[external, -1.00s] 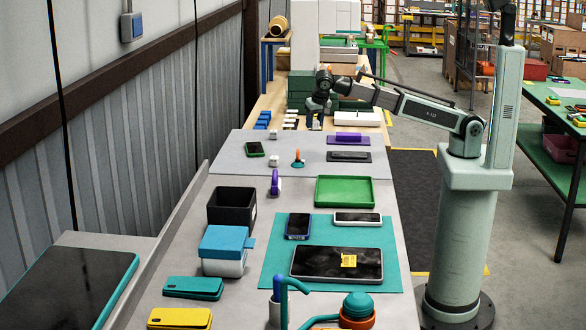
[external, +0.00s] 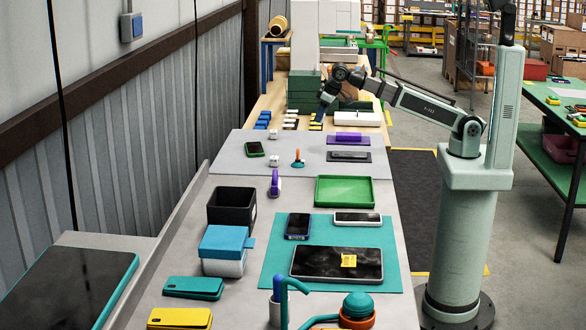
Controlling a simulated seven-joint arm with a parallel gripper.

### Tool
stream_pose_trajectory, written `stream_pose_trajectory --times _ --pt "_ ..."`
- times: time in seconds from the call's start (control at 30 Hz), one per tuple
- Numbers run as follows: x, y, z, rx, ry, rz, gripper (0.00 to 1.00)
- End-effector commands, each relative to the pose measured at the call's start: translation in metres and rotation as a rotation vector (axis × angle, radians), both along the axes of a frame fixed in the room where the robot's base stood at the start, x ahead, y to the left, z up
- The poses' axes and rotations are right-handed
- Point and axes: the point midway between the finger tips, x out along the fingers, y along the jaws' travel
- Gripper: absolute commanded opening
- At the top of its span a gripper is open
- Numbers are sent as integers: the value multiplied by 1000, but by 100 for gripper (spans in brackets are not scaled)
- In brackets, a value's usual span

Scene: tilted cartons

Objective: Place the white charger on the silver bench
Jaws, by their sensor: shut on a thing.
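My gripper (external: 319,117) is far off, low over the wooden bench, at the end of my arm reaching in from the right. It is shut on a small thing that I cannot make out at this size. Small white blocks (external: 290,123), which may be chargers, stand in a row on the wooden bench just left of my gripper. Two more small white blocks are on the grey mat, one at the back (external: 273,134) and one nearer (external: 274,160). The silver-grey bench (external: 178,243) runs through the foreground.
Blue blocks (external: 263,120) and a yellow block (external: 316,126) are near my gripper. Green cartons (external: 304,92) and a white tray (external: 357,118) stand close by. A green tray (external: 345,190), a black bin (external: 231,207) and a tablet (external: 337,263) occupy the silver-grey bench.

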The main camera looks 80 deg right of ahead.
Motion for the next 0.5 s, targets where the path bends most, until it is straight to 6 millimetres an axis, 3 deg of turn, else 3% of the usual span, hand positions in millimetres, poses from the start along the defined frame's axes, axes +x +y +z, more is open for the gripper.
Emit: stream_pose_trajectory --times 0.1,0.27,0.37,0.5 --pt "-1 -20 6 0 0 -31 4" --pt "-1 -33 9 1 1 -53 4" --pt "1 -27 6 0 2 -21 4" --pt "6 1 -3 0 3 97 4"
